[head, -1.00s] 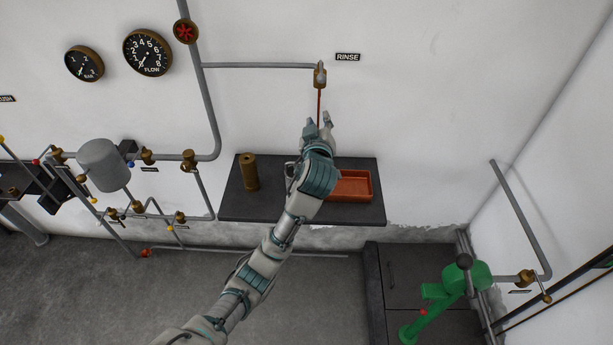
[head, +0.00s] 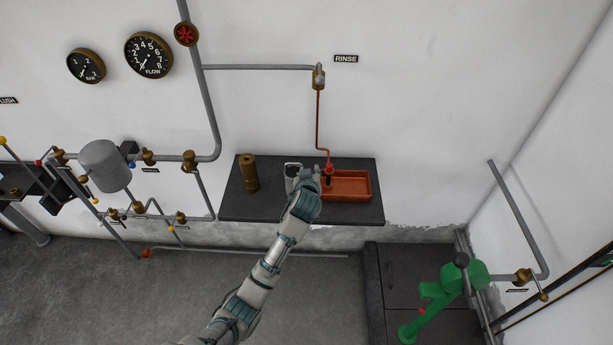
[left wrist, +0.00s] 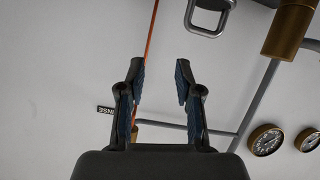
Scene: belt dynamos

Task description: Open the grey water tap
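A small brass fitting with a grey top (head: 319,77) sits at the end of the grey wall pipe beside the RINSE sign. I cannot tell for certain that it is the grey water tap. A thin copper pipe (head: 318,120) runs down from it to a red end (head: 328,168) over the red tray. My left gripper (head: 303,172) is well below the fitting, in front of the dark shelf by the tray's left end. In the left wrist view, its two fingers (left wrist: 160,75) are apart with nothing between them. My right gripper is out of view.
A red tray (head: 348,196), a brass cylinder (head: 249,172) and a grey metal loop (head: 292,168) are at the shelf (head: 230,205). Pipes and valves (head: 189,160) crowd the left wall. A green machine (head: 440,291) stands right. The wall right of RINSE is clear.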

